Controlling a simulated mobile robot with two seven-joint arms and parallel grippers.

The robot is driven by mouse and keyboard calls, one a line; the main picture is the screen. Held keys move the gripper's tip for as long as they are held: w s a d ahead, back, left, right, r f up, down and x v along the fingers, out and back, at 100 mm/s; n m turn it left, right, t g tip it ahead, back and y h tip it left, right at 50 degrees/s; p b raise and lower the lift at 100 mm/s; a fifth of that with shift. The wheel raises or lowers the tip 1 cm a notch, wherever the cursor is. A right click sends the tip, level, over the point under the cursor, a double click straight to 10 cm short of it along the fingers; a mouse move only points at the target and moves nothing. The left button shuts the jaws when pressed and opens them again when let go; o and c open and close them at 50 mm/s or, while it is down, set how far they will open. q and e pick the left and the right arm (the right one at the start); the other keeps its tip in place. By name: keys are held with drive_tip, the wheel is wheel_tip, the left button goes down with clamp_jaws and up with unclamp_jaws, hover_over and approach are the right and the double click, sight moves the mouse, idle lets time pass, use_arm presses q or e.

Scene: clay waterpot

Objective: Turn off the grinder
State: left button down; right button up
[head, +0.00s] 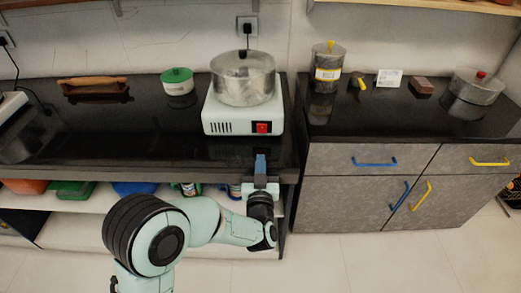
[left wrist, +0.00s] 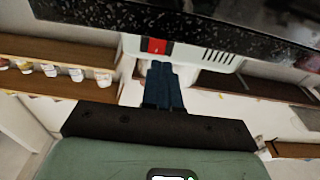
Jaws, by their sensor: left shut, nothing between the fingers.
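The switch also shows in the left wrist view (left wrist: 155,46), just beyond my fingertips. My left gripper (head: 261,160) is in front of the counter edge, below and apart from the switch in the head view. In the left wrist view its blue fingers (left wrist: 161,68) are shut together with nothing between them. My right gripper is not in view.
A yellow-labelled canister (head: 327,67) and a red-knobbed pot (head: 476,86) are on the right counter.

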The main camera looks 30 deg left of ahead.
use_arm(q)
drive_tip(key=shift+v, duration=2.2)
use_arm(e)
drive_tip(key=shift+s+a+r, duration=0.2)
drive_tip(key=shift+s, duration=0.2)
use_arm(q)
drive_tip(key=shift+w, duration=0.1)
